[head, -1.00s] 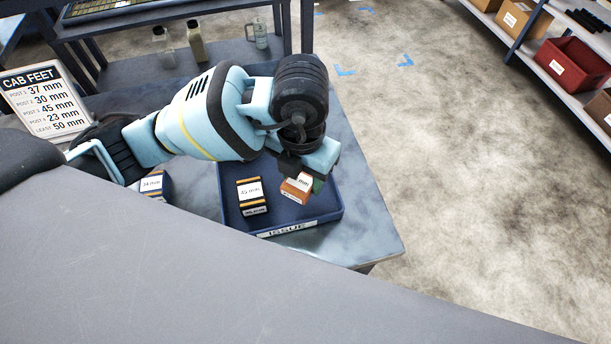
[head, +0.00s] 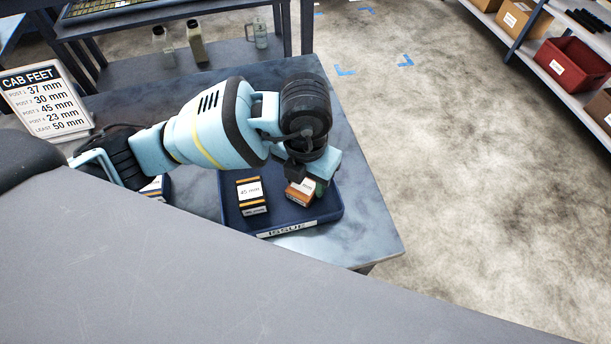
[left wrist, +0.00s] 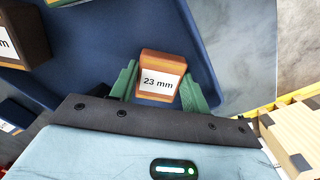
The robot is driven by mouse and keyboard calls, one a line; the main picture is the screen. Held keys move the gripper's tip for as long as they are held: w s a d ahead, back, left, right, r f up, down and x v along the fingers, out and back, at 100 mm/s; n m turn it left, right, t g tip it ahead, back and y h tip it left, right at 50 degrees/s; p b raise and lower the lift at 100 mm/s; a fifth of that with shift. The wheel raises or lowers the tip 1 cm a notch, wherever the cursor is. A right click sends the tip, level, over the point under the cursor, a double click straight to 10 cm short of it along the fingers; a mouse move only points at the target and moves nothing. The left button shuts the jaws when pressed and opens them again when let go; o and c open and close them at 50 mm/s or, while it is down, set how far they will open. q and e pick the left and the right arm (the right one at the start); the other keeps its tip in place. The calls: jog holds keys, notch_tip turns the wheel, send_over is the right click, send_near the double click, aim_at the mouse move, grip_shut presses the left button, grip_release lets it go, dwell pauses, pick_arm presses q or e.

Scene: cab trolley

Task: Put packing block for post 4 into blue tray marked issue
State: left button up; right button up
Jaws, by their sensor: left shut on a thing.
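The blue tray (head: 232,219) marked ISSUE stands on the table. An orange-brown block (head: 298,194) is in its right part; in the left wrist view this block (left wrist: 161,78) is labelled 23 mm, and the sign (head: 45,98) lists post 4 as 23 mm. My left gripper (left wrist: 158,88) is shut on the block, with one green finger at each side. I cannot tell whether the block touches the tray floor. A block labelled 45 mm (head: 252,194) stands in the tray to the left. My right gripper is not in view.
Another labelled block (head: 156,188) lies on the table left of the tray, partly hidden by my arm. Bottles (head: 196,42) stand on the shelf behind. A shelf with a red bin (head: 572,66) stands at the right, across open floor.

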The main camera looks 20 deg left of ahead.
aim_at(305, 183)
pick_arm(q)
jog(key=o, duration=1)
jog(key=shift+f, duration=0.1)
jog(key=shift+r, duration=0.3)
notch_tip(305, 183, up, 12)
jog(key=shift+f+p, duration=0.1)
jog(key=shift+p, duration=0.75)
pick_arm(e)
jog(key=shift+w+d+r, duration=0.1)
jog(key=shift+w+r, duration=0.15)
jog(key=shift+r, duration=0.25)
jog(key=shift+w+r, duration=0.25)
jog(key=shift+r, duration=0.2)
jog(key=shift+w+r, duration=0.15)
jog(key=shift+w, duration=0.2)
